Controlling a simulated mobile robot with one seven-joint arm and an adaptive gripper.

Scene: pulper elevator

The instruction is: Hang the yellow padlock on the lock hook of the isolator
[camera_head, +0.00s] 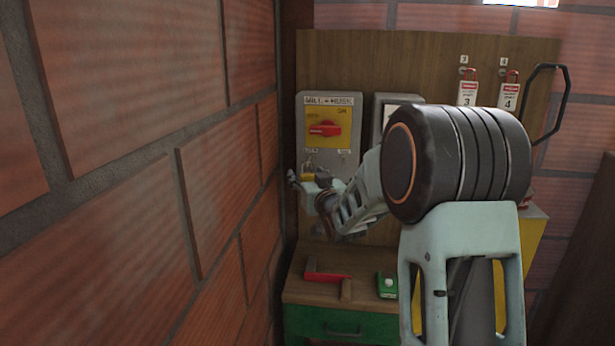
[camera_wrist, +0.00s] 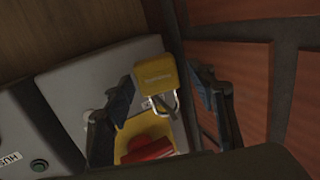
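The isolator (camera_head: 343,158) is a grey box with a yellow plate and a red handle (camera_head: 325,129), mounted on the wooden panel. In the wrist view its red handle (camera_wrist: 150,150) shows at the bottom. The yellow padlock (camera_head: 308,175) is at the lower front of the isolator. In the wrist view the padlock (camera_wrist: 155,72) has its shackle towards the handle. I cannot tell whether the shackle passes through the lock hook. My gripper (camera_head: 308,183) is at the padlock. Its fingers (camera_wrist: 163,82) stand either side of the body, with a gap on the right side.
A brick wall (camera_head: 130,150) stands close on the left. A second grey box (camera_head: 382,108) is right of the isolator, partly behind my arm. Tags on red padlocks (camera_head: 467,92) hang at upper right. A cabinet top (camera_head: 318,292) below holds a red item (camera_head: 328,277) and a green item (camera_head: 387,287).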

